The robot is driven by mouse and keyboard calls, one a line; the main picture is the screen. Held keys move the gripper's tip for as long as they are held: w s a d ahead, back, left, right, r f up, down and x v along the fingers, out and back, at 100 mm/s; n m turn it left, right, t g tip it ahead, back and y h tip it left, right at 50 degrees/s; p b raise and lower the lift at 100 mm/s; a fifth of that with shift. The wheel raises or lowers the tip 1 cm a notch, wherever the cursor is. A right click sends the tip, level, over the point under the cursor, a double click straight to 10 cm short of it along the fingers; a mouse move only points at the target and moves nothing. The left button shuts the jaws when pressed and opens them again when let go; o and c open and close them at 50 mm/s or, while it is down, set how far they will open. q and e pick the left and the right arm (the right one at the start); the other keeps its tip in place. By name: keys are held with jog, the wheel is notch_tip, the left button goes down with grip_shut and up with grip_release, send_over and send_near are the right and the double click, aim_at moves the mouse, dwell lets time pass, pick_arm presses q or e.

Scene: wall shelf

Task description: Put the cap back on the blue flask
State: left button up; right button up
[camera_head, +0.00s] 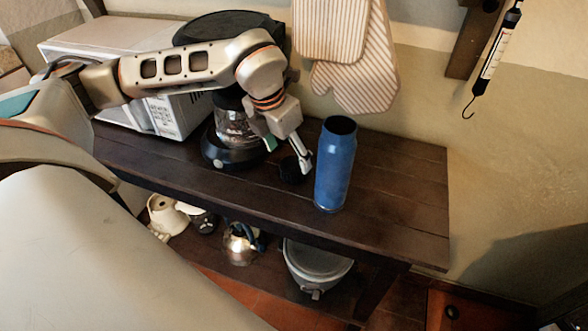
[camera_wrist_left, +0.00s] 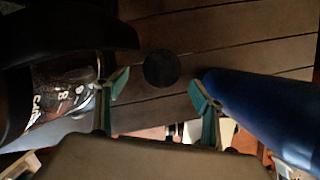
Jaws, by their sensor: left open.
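The blue flask (camera_head: 335,168) stands upright on the dark wooden shelf, with a dark open top. In the left wrist view the flask (camera_wrist_left: 265,108) lies along the right side, close to one finger. The black round cap (camera_head: 291,170) lies on the shelf just left of the flask, partly hidden by my gripper. In the left wrist view the cap (camera_wrist_left: 161,68) shows as a dark disc between and beyond the fingertips. My left gripper (camera_head: 288,156) is open and empty above the cap; its fingers also show in the wrist view (camera_wrist_left: 158,90). My right gripper is not seen.
A coffee maker (camera_head: 232,155) stands close left of my gripper, and a white microwave (camera_head: 180,115) is further left. Striped oven mitts (camera_head: 355,75) hang on the wall behind. The shelf top (camera_head: 405,190) right of the flask is clear. A kettle (camera_head: 241,246) stands below.

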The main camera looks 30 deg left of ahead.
aim_at(293, 165)
pick_arm(q)
jog(key=shift+x, duration=2.65)
jog(key=shift+d, duration=0.15)
jog(key=c, duration=1.1)
